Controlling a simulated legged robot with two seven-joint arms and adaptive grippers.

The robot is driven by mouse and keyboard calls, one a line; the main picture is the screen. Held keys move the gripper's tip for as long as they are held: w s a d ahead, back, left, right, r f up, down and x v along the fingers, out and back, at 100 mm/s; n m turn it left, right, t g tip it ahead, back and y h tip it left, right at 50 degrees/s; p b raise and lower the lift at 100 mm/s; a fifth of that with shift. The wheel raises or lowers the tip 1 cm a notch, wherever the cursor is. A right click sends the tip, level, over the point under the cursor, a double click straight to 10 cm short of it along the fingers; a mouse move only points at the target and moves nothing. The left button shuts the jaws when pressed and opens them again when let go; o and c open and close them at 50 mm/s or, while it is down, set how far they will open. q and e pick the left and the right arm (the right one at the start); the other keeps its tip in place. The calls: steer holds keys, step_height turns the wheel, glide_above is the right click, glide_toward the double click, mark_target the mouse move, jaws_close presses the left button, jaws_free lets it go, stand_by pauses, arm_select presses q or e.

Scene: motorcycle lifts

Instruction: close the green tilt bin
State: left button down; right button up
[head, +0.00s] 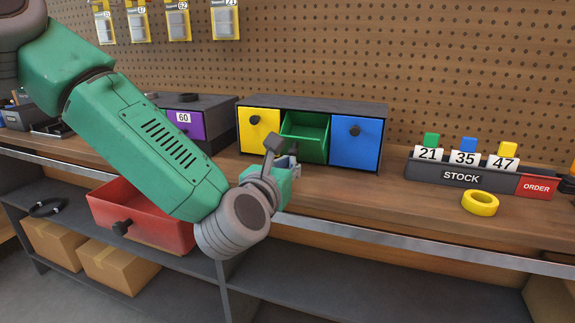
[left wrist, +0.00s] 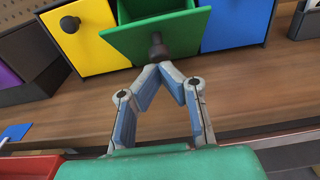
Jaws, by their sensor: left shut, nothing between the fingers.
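The green tilt bin (head: 306,134) is the middle one of three bins in a dark cabinet on the workbench. It is tilted open, with its top leaning out and its inside showing. In the left wrist view, its green front (left wrist: 157,38) and dark knob (left wrist: 158,47) are straight ahead. My left gripper (head: 276,146) is in front of the bin, just below it in the picture. In the left wrist view, its fingertips (left wrist: 160,67) meet just at or below the knob, with nothing between them; I cannot tell if they touch it. My right gripper is out of view.
A yellow bin (head: 258,129) and a blue bin (head: 355,140) flank the green one, both closed. A purple drawer unit (head: 190,120) stands left. A red drawer (head: 140,215) hangs open below the bench. A stock holder (head: 460,172) and yellow tape roll (head: 480,203) lie right.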

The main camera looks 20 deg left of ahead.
mark_target(295, 141)
arm_select(q)
steer(key=shift+w+r, duration=0.1)
stand_by(0.3)
steer(key=shift+w+r+p, duration=0.1)
steer(key=shift+r+p, duration=0.25)
steer(key=shift+p, duration=0.45)
steer(key=w+r+g+p, duration=0.1)
steer(key=g+p, duration=0.1)
steer(key=p, duration=0.3)
steer(key=w+r+g+p, duration=0.1)
steer(key=r+g+p, duration=0.1)
steer(key=p, duration=0.4)
steer(key=w+r+g+p, duration=0.1)
steer(key=r+g+p, duration=0.1)
steer(key=p, duration=0.3)
steer(key=shift+w+d, duration=0.1)
steer(key=shift+w, duration=0.25)
steer(key=shift+w+r+g+p, duration=0.1)
steer(key=shift+w+g+p, duration=0.35)
steer(key=shift+g+p, duration=0.45)
steer(key=shift+w+r+p, duration=0.1)
steer(key=shift+w+p, duration=0.35)
steer(key=shift+p, duration=0.05)
steer(key=shift+w+r+t, duration=0.15)
steer(key=shift+r+t, duration=0.1)
steer(key=shift+t, duration=0.05)
